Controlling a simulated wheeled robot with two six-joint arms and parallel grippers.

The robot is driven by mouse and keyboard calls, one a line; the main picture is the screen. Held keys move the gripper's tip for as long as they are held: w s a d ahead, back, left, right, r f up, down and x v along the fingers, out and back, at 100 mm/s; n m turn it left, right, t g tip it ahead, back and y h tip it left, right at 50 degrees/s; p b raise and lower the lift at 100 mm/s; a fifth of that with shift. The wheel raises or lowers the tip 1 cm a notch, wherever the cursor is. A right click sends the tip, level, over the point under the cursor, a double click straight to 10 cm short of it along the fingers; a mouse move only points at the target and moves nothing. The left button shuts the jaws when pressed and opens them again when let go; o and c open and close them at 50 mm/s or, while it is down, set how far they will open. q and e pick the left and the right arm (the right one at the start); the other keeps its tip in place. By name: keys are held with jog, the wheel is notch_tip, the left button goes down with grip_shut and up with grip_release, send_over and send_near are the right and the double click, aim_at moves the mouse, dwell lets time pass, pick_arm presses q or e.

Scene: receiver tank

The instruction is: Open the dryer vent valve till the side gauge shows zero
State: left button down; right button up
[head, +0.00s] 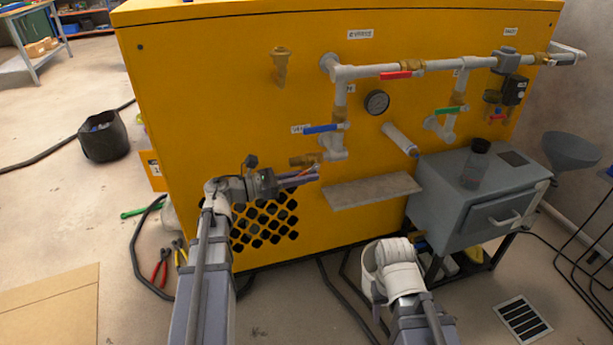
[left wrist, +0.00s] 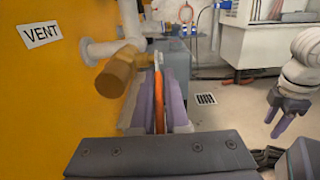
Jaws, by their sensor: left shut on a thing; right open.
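The brass vent valve (head: 304,160) is at the end of the grey pipe low on the yellow cabinet's front; it also shows in the left wrist view (left wrist: 116,73), near the VENT label (left wrist: 41,33). My left gripper (head: 306,176) is shut on its orange handle (left wrist: 161,105), which runs between the purple fingers in the left wrist view (left wrist: 162,108). The round side gauge (head: 377,102) is on the cabinet, up and right of the valve; its needle is too small to read. My right gripper (left wrist: 282,115) is open, empty and away from the cabinet.
A blue lever (head: 322,128) is just above the vent valve. A red lever (head: 400,74) and green lever (head: 450,110) are on other pipes. A grey shelf (head: 372,191) juts out right of my left gripper. A grey drawer box (head: 475,200) stands further right.

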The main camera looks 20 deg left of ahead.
pick_arm(q)
jog(key=shift+w+a, duration=0.1)
jog(key=shift+w, duration=0.05)
jog(key=shift+f+b, duration=0.1)
jog(key=shift+b, duration=0.2)
jog(key=shift+w+d+f+t+h+b, duration=0.2)
jog(key=shift+t+h+b, duration=0.65)
jog(key=shift+b, duration=1.35)
jog(key=shift+w+d+f+t+h+b, duration=0.2)
jog(key=shift+t+h+b, duration=0.6)
jog(key=shift+b, duration=1.4)
jog(key=shift+w+d+f+t+h+b, duration=0.2)
jog(key=shift+t+h+b, duration=0.6)
jog(key=shift+b, duration=1.4)
jog(key=shift+s+r+g+h, duration=0.1)
jog(key=shift+r+g+h, duration=0.15)
jog(key=shift+h, duration=0.1)
jog(key=c, duration=1.3)
grip_release()
jog(key=shift+o, duration=0.3)
jog(key=shift+d, duration=0.1)
jog(key=shift+s+f, duration=0.1)
